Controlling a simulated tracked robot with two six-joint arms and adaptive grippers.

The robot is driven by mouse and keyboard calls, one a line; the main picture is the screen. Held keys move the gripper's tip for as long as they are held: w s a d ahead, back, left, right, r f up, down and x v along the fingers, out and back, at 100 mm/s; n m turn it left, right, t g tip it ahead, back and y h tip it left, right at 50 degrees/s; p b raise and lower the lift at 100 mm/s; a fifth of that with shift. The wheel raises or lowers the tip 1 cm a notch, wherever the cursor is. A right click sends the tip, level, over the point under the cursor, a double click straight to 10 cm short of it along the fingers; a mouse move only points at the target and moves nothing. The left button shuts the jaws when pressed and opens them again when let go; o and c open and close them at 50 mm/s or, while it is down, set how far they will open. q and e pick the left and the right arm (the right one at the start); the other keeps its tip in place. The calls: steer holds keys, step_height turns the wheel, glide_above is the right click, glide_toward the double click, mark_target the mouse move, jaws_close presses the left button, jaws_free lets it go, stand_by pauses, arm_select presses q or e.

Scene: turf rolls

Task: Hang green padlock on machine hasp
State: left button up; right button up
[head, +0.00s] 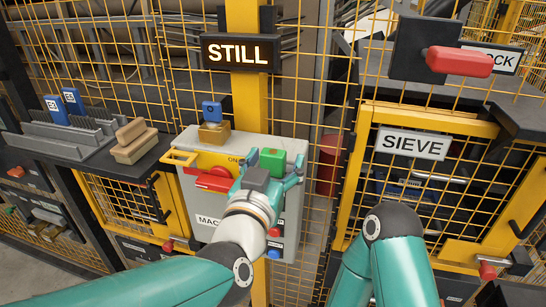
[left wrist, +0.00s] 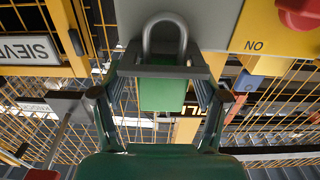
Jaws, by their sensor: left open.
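The green padlock (head: 272,160) is at the upper right of the grey machine box (head: 290,222), right of the ON label. In the left wrist view, which is upside down, the green padlock body (left wrist: 162,95) lies between my fingers, and its grey shackle (left wrist: 165,32) is set against the grey box. A dark bar (left wrist: 150,71) crosses where shackle meets body; I cannot tell whether it is the hasp or whether the shackle passes through it. My left gripper (head: 272,184) is open, its fingers on both sides of the padlock. My right gripper is not visible.
A red handle (head: 215,180) on a yellow plate is left of the padlock. A STILL sign (head: 240,53) is above. The SIEVE door (head: 412,144) and a red-handled lever (head: 460,61) are right.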

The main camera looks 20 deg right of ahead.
arm_select(q)
steer(key=shift+s+a+r, duration=0.1)
steer(key=shift+s+a, duration=0.05)
steer(key=c, duration=1.3)
steer(key=shift+r, duration=0.1)
